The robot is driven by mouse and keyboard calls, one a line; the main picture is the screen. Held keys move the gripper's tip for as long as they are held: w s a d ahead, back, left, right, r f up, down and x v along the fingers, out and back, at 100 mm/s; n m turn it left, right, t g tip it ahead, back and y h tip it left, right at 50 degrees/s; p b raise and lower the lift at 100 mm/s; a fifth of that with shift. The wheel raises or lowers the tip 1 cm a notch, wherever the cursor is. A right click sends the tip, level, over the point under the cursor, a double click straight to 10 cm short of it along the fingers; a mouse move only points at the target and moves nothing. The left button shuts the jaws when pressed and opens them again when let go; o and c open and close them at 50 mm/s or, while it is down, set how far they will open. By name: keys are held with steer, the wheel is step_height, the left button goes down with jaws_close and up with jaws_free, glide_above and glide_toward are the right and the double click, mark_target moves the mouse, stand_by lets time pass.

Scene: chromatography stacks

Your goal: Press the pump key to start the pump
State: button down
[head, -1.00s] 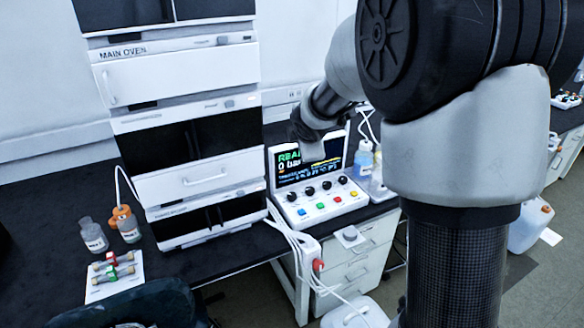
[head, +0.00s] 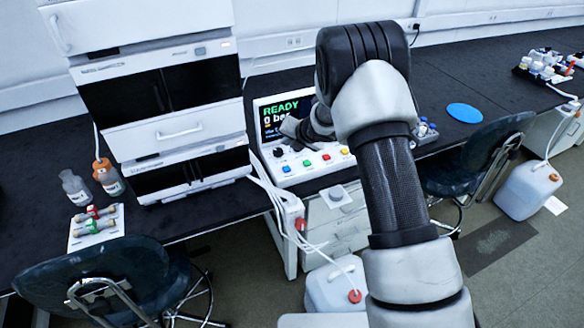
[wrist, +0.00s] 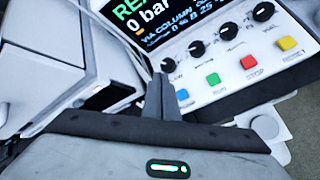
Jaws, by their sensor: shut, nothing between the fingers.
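The control panel (head: 300,172) stands on the black bench beside the instrument stack. Its screen (head: 268,112) reads READY and 0 bar. A blue key (wrist: 182,94) sits at the left end of a row with green, red and yellow keys. Its label is partly hidden by my finger and seems to read PUMP. It also shows in the head view (head: 286,169). My gripper (wrist: 161,78) is shut and empty, its tips just left of the blue key in the wrist view. I cannot tell whether they touch the panel. In the head view my arm covers part of the screen.
Black knobs (wrist: 197,48) stand in a row above the keys. White cables (head: 277,200) hang at the panel's left. The white instrument stack (head: 165,135) rises close on the left. A chair (head: 470,160) stands at the right.

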mark_target(287, 169)
steer(key=shift+f, duration=0.15)
step_height(287, 169, down, 8)
steer(key=b, duration=0.7)
steer(key=shift+f+b, duration=0.2)
steer(key=shift+b, duration=0.1)
stand_by(1.6)
steer(key=shift+f+b, duration=0.45)
steer(key=shift+b, duration=0.1)
steer(key=shift+f+b, duration=0.5)
steer(key=shift+b, duration=0.05)
stand_by(0.5)
stand_by(0.4)
steer(key=shift+r+p, duration=0.75)
steer(key=shift+r, duration=0.2)
